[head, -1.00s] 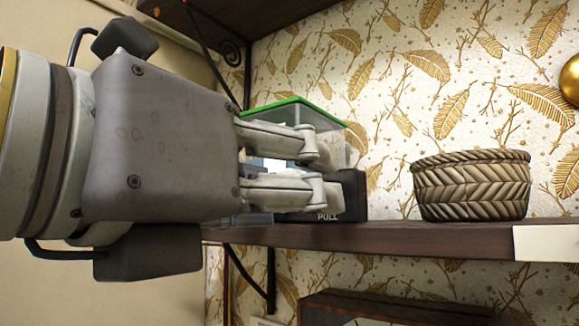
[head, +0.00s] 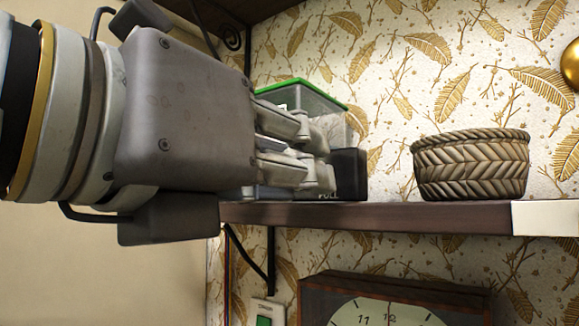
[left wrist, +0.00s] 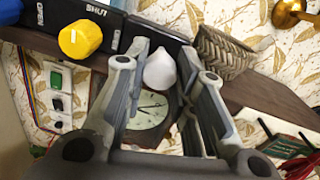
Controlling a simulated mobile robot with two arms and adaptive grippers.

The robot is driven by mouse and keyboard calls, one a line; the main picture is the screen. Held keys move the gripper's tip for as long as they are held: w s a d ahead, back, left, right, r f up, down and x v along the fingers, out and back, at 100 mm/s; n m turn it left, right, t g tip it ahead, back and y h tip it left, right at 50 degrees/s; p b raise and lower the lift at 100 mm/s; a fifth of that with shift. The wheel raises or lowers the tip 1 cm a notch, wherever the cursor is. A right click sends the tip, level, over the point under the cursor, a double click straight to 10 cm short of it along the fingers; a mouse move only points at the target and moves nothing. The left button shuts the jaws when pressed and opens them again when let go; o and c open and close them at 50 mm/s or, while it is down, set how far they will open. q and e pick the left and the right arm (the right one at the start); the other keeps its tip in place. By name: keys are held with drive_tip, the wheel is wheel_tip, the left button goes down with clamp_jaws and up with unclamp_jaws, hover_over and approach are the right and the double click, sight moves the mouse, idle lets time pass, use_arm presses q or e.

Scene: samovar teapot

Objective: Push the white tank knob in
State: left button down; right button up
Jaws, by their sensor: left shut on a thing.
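The clear tank (head: 325,100) with a green lid stands on the shelf in the head view, partly hidden behind my left gripper (head: 322,165). Its black base (head: 350,175) carries the lettering "PULL", partly covered. The white tank knob (left wrist: 160,70) shows in the left wrist view between the two fingers of my left gripper (left wrist: 163,62), in front of the dark base. The fingers are shut on it. In the head view the fingers hide the knob. My right gripper is in neither view.
A yellow knob (left wrist: 80,39) sits on the base beside "OPEN" and "SHUT" lettering. A woven basket (head: 470,167) stands on the wooden shelf (head: 420,217) to the right. A clock (head: 388,310) is below. The shelf between tank and basket is clear.

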use_arm(q)
drive_tip(key=shift+b+x, duration=0.55)
drive_tip(key=shift+x, duration=0.5)
drive_tip(key=shift+s, duration=0.1)
drive_tip(key=c, duration=1.5)
unclamp_jaws()
drive_tip(key=o, duration=0.3)
drive_tip(key=shift+w+d, duration=0.15)
drive_tip(key=shift+w, duration=0.1)
drive_tip(key=shift+o, duration=0.2)
drive_tip(key=shift+s, duration=0.15)
drive_tip(key=v, duration=1.2)
